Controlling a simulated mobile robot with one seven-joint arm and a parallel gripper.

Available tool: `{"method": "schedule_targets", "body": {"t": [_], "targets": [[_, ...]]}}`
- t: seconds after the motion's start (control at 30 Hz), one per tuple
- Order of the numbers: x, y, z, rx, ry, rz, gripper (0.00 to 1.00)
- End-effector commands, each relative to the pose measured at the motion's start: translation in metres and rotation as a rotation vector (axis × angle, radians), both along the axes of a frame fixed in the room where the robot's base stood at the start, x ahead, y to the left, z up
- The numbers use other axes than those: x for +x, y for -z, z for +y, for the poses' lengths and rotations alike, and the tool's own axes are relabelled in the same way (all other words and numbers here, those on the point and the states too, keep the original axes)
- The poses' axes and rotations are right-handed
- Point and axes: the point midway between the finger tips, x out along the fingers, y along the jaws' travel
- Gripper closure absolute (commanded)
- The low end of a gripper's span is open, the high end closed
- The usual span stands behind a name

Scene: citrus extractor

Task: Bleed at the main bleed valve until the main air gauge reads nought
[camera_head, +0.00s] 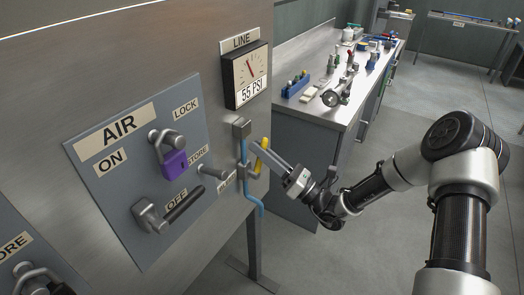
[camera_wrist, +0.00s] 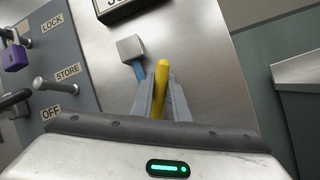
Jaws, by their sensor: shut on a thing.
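The main air gauge (camera_head: 246,77) under the LINE label reads 55 PSI in the head view. Below it is the bleed valve, with a yellow handle (camera_head: 262,154) on a grey body joined to a blue hose (camera_head: 244,195). My gripper (camera_head: 262,152) reaches in from the right at the handle. In the wrist view the yellow handle (camera_wrist: 160,88) stands between the two fingers, and my gripper is shut on it. The handle's lower part is hidden by the fingers. The label beside the valve is partly covered.
Left of the valve is the AIR panel (camera_head: 140,150), with a purple padlock (camera_head: 174,164) on the LOCK hasp, a STORE peg (camera_head: 213,172) and a dark lever (camera_head: 168,209) near OFF. A workbench (camera_head: 310,103) with tools stands behind. Open floor lies to the right.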

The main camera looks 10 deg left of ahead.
Motion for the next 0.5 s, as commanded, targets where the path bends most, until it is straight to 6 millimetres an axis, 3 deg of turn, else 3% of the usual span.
{"method": "schedule_targets", "body": {"t": [0.27,0.3,0.37,0.5], "targets": [[-0.0002,0.0011,-0.0004,-0.002,0.0,0.002,1.0],[-0.0002,0.0012,-0.0004,-0.002,0.0,0.002,0.79],[-0.0001,0.0011,-0.0004,-0.002,0.0,0.002,0.69],[-0.0001,0.0007,-0.0002,-0.001,0.0,0.001,0.67]]}}
